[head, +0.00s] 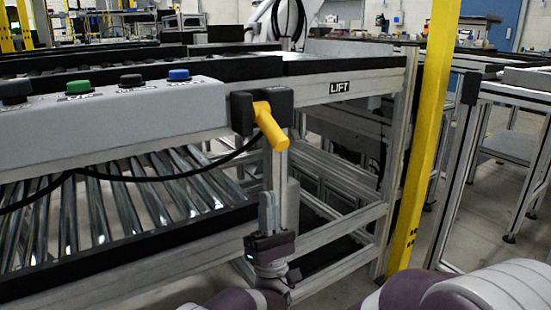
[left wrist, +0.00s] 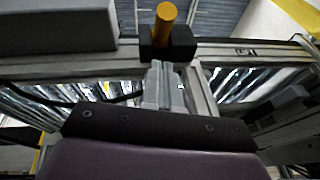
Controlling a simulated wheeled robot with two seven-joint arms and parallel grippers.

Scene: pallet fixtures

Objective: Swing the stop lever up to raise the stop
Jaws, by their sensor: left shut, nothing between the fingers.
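The stop lever (head: 270,126) is a yellow handle on a black mount (head: 242,112) at the end of the grey button box. It hangs down, tilted to the right. In the left wrist view the yellow lever (left wrist: 165,20) shows at the top centre, beyond the fingertips. My left gripper (head: 268,198) is below the lever, pointing up, shut and empty, and apart from it. Its closed fingers also show in the left wrist view (left wrist: 163,70). I cannot make out the stop itself. My right gripper is not in view.
The grey button box (head: 120,118) carries black, green and blue buttons. A frame rail bears a LIFT label (head: 340,87). A yellow post (head: 425,130) stands to the right. Metal rollers (head: 120,200) and a black cable lie left of my gripper. Frame bars (head: 330,235) run behind it.

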